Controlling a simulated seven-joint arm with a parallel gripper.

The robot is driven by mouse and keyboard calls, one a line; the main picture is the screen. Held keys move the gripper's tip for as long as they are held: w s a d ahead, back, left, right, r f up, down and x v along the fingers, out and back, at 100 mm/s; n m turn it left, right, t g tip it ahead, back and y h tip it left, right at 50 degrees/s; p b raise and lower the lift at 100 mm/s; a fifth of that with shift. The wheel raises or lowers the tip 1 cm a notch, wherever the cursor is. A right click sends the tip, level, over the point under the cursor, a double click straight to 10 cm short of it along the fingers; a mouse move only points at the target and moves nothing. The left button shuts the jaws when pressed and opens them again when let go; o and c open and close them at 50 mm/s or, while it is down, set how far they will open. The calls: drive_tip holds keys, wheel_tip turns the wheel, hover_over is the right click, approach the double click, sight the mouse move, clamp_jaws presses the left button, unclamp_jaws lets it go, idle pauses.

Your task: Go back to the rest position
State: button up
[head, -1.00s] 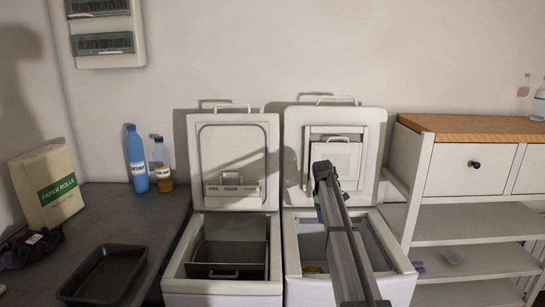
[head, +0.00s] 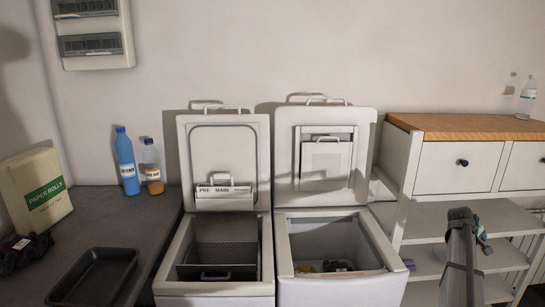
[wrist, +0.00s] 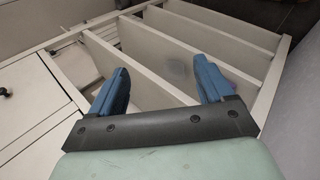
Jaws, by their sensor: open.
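My gripper shows in the wrist view (wrist: 160,90) with its two blue fingers spread wide and nothing between them. In the head view the end of my arm is at the right, in front of the white shelf unit (head: 430,218), clear of both washers; the fingers are hard to make out there. The left toploader (head: 213,288) and the right toploader (head: 335,293) stand side by side with their lids up. The right one has dark and yellow items (head: 338,265) inside, partly hidden by its rim. The left one shows a dark perforated inside.
A dark counter (head: 125,230) at left holds a black tray (head: 93,277), a paper rolls pack (head: 36,188), a blue bottle (head: 127,162) and a bottle with orange liquid (head: 152,168). A clear bottle (head: 527,98) stands on the wooden top (head: 460,126) of the shelf unit.

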drive_tip(key=s+d+f+m, duration=0.2)
drive_tip(key=s+d+f, duration=0.2)
drive_tip(key=s+f, duration=0.45)
drive_tip(key=s+a+f+g+y, duration=0.1)
drive_tip(key=s+a+f+y, duration=0.15)
drive_tip(key=a+f, duration=0.85)
drive_tip(key=s+a+f+g+y, duration=0.1)
drive_tip(key=s+a+f, duration=0.3)
drive_tip(key=a+f, duration=0.7)
drive_tip(key=s+a+f+g+y, duration=0.1)
drive_tip(key=s+a+f+y, duration=0.15)
drive_tip(key=a+f, duration=0.8)
drive_tip(key=s+a+f+g+y, duration=0.1)
drive_tip(key=s+a+f+g, duration=0.15)
drive_tip(key=s+a, duration=0.5)
drive_tip(key=s+a+f+g, duration=0.1)
drive_tip(key=s+a+f, duration=0.3)
drive_tip(key=a, duration=0.6)
drive_tip(key=s+a+g, duration=0.1)
drive_tip(key=s+a, duration=0.2)
drive_tip(key=s, duration=0.3)
drive_tip(key=s+a+f+g, duration=0.1)
drive_tip(key=s+a, duration=0.2)
drive_tip(key=s, duration=0.3)
drive_tip(key=s+a+m+g+y, duration=0.1)
drive_tip(key=s+a, duration=0.3)
drive_tip(key=s, duration=0.3)
drive_tip(key=shift+f, duration=0.25)
